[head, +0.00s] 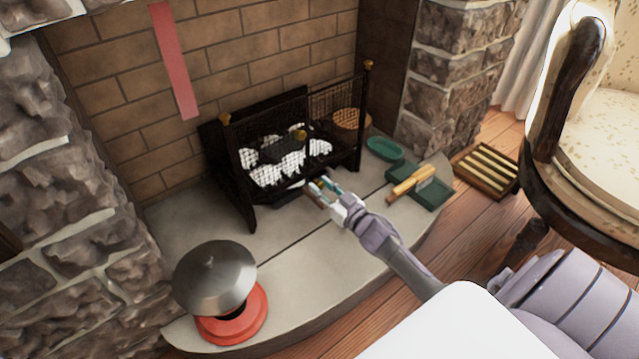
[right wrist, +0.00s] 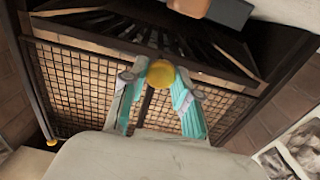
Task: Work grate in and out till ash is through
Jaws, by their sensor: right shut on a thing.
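The black fire basket (head: 240,195) stands on the stone hearth against the brick back wall, with mesh panels and brass knobs. White and grey ash (head: 268,177) with dark lumps lies in it, seen through mesh. My right gripper (head: 322,190) is low at the basket's front edge. In the right wrist view my right gripper (right wrist: 160,85) has its teal-padded fingers closed around a yellow knob (right wrist: 161,73), in front of the basket's mesh (right wrist: 80,85) and dark bars. The part behind the knob is hidden. My left gripper is not in view.
A red-based stand with a grey dome (head: 215,275) is at the front left of the hearth. A green dish (head: 384,150) and a green tray (head: 432,193) with a yellow-handled brush (head: 408,181) are right of my gripper. A slatted wooden rack (head: 488,170) and an armchair (head: 590,110) stand beyond.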

